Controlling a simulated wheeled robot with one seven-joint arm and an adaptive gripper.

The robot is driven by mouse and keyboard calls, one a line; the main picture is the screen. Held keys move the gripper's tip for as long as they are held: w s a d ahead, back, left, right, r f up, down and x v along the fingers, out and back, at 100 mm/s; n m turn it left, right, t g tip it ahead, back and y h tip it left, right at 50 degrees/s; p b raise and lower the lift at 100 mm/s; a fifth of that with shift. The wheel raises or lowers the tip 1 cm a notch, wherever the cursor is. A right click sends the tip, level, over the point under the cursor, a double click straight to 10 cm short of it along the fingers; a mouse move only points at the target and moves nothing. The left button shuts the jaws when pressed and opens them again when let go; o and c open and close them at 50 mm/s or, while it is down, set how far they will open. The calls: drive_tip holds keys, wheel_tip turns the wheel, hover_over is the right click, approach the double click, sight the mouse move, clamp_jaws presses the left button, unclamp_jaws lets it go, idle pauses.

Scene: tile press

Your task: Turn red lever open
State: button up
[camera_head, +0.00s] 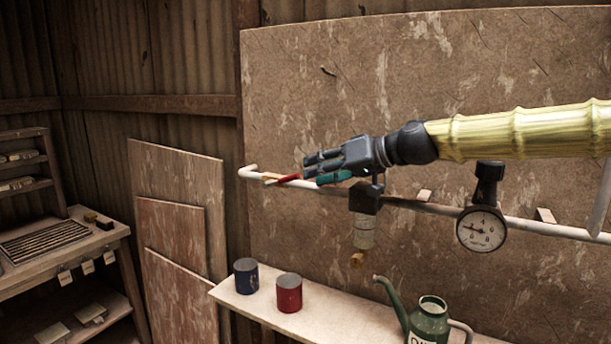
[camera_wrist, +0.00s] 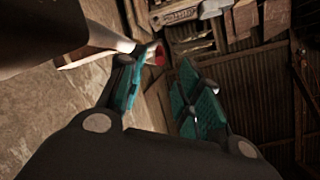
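The red lever (camera_head: 289,178) shows as a short red piece by the white pipe in the head view, just left of my fingertips. The rest of it is hidden behind my gripper (camera_head: 313,172). In the wrist view the lever's red end (camera_wrist: 160,54) shows just beyond the left finger's tip. My gripper (camera_wrist: 158,80) is open there, with a clear gap between its teal pads and nothing between them. I cannot tell whether a finger touches the lever.
The white pipe (camera_head: 520,227) runs along the wall panel, with a round gauge (camera_head: 482,230) to the right. Below, a shelf (camera_head: 246,300) holds a blue can (camera_head: 246,276), a red can (camera_head: 289,293) and a green oil can (camera_head: 428,320). A rack (camera_head: 62,262) stands at left.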

drive_tip(key=shift+v, duration=2.7)
